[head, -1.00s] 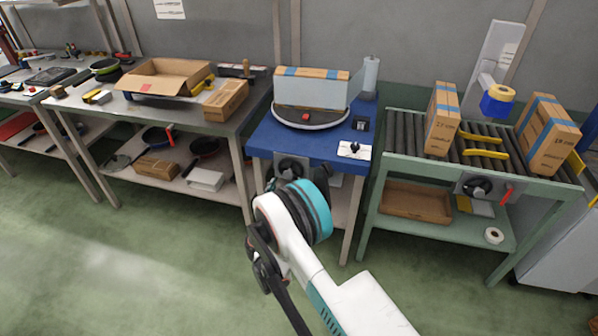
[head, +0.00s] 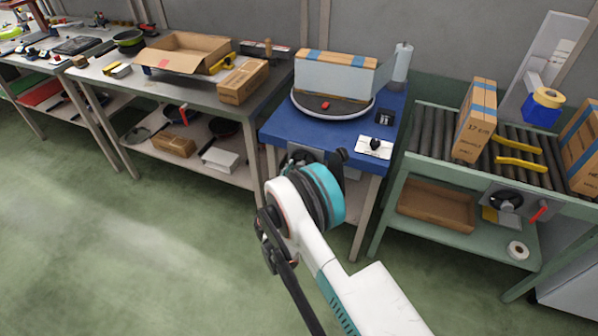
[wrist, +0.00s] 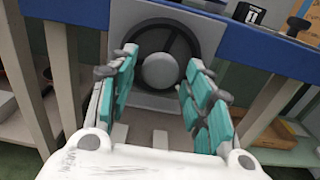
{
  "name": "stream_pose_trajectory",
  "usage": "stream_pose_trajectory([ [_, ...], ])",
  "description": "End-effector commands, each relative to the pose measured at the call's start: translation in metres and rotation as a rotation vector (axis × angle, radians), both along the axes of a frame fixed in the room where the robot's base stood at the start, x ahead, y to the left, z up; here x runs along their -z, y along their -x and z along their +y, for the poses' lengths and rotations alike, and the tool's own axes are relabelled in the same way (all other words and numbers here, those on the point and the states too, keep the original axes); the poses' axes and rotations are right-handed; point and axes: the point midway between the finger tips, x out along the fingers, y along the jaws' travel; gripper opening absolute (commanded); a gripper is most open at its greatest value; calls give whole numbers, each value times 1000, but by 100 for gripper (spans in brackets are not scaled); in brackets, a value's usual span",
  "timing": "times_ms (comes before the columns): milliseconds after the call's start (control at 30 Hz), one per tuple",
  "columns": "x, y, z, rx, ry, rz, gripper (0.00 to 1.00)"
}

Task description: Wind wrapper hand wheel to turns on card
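The wrapper is a blue table (head: 275,130) with a round turntable (head: 330,112) carrying a wrapped carton (head: 333,75). Its hand wheel (wrist: 186,42), a dark ring with a grey round hub (wrist: 160,70), is on a grey plate on the table's front. My gripper (wrist: 162,62) is open, with teal-padded fingers left and right of the hub. I cannot tell whether they touch the wheel. In the head view my wrist hides most of the wheel. A white card (head: 366,152) with a black knob lies on the table's right front. Its writing is unreadable.
A black counter-like box (wrist: 250,13) showing "1" sits by the table edge. A film roll (head: 402,65) stands at the back right. A roller conveyor (head: 437,130) with cartons is on the right, a steel bench (head: 180,105) on the left. The green floor in front is clear.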

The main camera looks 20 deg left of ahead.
Motion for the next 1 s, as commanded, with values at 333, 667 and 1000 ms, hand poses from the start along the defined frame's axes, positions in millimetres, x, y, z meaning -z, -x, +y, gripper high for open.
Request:
stream_pose_trajectory([
  [333,0,0,0,0,-3,0,8],
  [667,0,0,0,0,-113,-9,8],
  [1000,0,0,1,1,-403,-30,8],
])
